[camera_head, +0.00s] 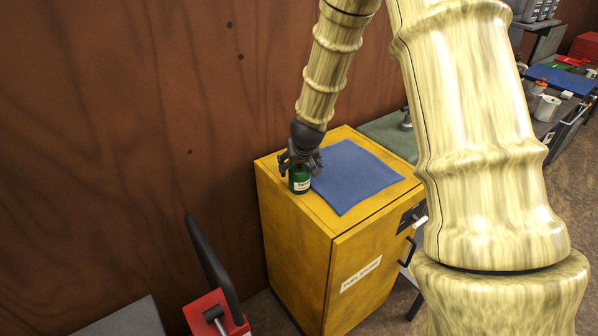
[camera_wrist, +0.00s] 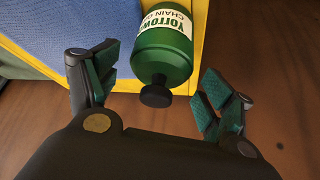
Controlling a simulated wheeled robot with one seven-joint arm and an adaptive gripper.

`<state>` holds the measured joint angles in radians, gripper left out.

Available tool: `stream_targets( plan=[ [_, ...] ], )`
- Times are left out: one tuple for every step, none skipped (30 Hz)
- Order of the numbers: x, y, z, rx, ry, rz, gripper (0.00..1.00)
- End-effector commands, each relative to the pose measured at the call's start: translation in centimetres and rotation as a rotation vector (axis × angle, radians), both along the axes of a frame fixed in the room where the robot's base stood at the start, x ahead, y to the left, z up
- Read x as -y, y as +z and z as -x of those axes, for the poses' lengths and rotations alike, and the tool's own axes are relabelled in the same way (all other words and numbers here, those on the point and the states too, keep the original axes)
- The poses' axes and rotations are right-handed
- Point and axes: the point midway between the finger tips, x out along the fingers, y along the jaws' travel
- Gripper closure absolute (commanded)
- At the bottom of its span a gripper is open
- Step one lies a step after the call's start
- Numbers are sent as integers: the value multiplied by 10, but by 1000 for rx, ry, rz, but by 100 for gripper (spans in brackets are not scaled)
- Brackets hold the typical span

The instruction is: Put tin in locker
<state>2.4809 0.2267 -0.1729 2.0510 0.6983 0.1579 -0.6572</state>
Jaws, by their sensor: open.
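The green tin (camera_head: 299,180) with a white label and a black cap stands on top of the yellow locker (camera_head: 296,236), near its left corner. In the wrist view the tin (camera_wrist: 163,55) lies between and just beyond the fingers. My gripper (camera_head: 300,165) is right above and around the tin's top in the head view. In the wrist view my gripper (camera_wrist: 155,92) is open, with a gap on each side of the cap. The locker door, with a label and a dark handle, looks shut.
A blue cloth (camera_head: 350,175) lies on the locker top, right of the tin. The brown wall (camera_head: 150,110) is close behind. A red object with a black handle (camera_head: 215,310) stands at the lower left. A workbench (camera_head: 560,100) with several items is at the far right.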

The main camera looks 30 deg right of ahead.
Motion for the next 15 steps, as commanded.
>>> stream_targets(
  plan=[
    [-1,6,4,0,0,2,19],
    [-2,9,6,0,0,2,19],
    [-3,14,8,1,0,2,19],
    [-3,18,9,2,1,3,19],
    [-4,21,11,2,2,2,19],
    [-5,25,14,1,2,1,19],
    [-6,29,16,1,0,2,19],
    [-6,32,18,1,0,3,19],
    [-7,37,20,1,0,2,19],
    [-8,40,22,2,0,2,19],
    [-9,43,24,1,0,2,19],
    [-10,47,26,0,1,2,19],
    [-10,50,27,0,0,2,19],
    [-10,52,29,0,0,2,19],
    [-11,55,30,0,0,0,19]
  ],
)
